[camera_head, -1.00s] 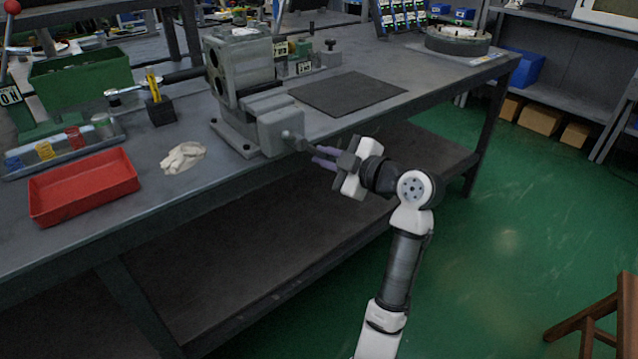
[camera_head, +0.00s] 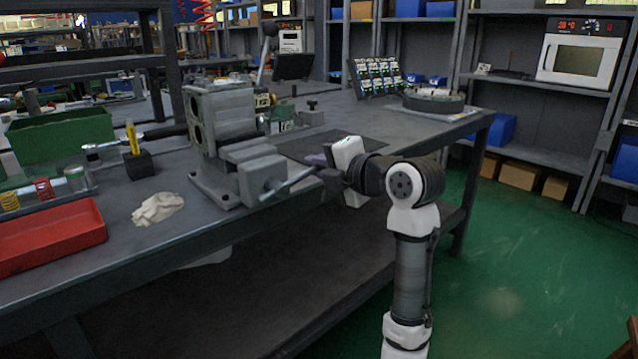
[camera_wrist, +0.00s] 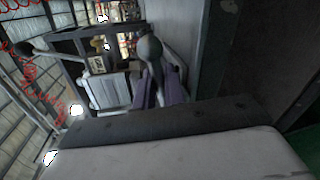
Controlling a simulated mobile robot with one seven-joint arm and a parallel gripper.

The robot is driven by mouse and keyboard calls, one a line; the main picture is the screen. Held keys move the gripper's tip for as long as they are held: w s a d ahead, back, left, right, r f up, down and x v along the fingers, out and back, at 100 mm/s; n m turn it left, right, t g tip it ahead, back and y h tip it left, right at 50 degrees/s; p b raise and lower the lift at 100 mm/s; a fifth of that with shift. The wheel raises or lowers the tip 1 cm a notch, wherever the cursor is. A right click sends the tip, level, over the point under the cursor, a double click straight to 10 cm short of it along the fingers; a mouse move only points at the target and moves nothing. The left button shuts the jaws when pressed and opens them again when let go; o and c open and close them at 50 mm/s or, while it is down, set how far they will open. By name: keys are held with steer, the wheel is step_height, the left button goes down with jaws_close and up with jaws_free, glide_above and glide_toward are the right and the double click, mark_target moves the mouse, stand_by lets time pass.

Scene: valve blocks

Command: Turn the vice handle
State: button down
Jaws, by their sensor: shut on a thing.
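The grey vice (camera_head: 228,140) is bolted near the front edge of the workbench. Its handle (camera_head: 298,178) is a thin bar with a ball end, in front of the vice's front block, sloping up to the right. My gripper (camera_head: 322,162) is at the right end of the handle, its purple fingers shut on the bar. In the wrist view, the handle's ball end (camera_wrist: 150,47) stands just beyond the purple fingers (camera_wrist: 160,90), with the bar between them. The exact contact is partly hidden.
On the workbench (camera_head: 120,255) are a red tray (camera_head: 50,237), a crumpled cloth (camera_head: 158,208), a green bin (camera_head: 62,135) and a dark mat (camera_head: 350,142). Shelves stand at the back right. The green floor (camera_head: 505,260) right of my arm is clear.

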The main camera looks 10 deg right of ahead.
steer(key=shift+s+a+r+n+t, duration=0.1)
steer(key=shift+r+n+t, duration=0.05)
steer(key=shift+r+n, duration=0.4)
steer(key=shift+s+a+r+n+t, duration=0.1)
steer(key=shift+r+n+t, duration=0.05)
steer(key=shift+r+n, duration=0.35)
steer(key=c, duration=1.6)
jaws_free()
steer(key=v, duration=1.3)
steer(key=shift+s+r+p, duration=0.25)
steer(key=shift+s+p, duration=0.15)
